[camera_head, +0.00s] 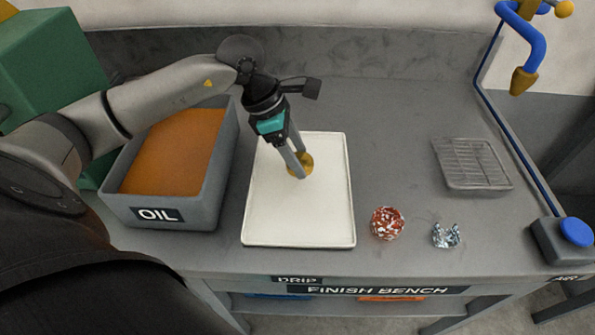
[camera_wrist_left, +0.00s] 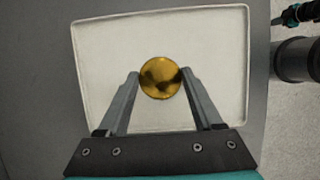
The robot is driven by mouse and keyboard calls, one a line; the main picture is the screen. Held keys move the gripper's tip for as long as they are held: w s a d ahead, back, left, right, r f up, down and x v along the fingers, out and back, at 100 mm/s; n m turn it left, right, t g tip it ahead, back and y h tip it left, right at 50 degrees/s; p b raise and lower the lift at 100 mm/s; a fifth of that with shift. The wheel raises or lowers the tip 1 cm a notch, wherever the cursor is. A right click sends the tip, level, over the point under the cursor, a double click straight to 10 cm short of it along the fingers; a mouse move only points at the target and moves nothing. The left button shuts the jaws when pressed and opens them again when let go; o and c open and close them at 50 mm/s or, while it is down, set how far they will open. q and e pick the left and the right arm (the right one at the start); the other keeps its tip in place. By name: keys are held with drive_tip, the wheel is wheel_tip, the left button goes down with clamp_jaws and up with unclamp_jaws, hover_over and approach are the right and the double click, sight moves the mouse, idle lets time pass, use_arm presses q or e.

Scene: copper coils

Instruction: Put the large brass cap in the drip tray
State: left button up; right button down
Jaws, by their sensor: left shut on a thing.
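The large brass cap (camera_head: 306,161) is a round gold piece between the fingertips of my left gripper (camera_head: 300,172). In the left wrist view the cap (camera_wrist_left: 160,77) shows as a shiny disc with a finger of the left gripper (camera_wrist_left: 160,80) on each side. The gripper is shut on it. The white drip tray (camera_head: 270,215) lies flat on the bench, and the cap is over its inside area; I cannot tell whether it touches the tray floor.
A grey oil bin (camera_head: 190,216) with orange-brown contents stands left of the tray. A copper-red coil (camera_head: 387,223) and a silvery piece (camera_head: 446,235) sit to its right. A wire rack (camera_head: 472,164) lies farther right, near a blue hose (camera_head: 515,135).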

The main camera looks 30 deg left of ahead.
sight(297, 181)
use_arm(q)
wheel_tip(297, 181, down, 4)
drive_tip(key=shift+b, duration=0.35)
drive_tip(key=shift+f, duration=0.35)
use_arm(e)
drive_tip(key=shift+w+d+f, duration=0.45)
drive_tip(key=shift+w+d, duration=0.2)
drive_tip(key=shift+d, duration=0.2)
use_arm(q)
drive_tip(key=o, duration=1.5)
drive_tip(key=shift+o, duration=0.2)
use_arm(e)
drive_tip(key=shift+a, duration=0.2)
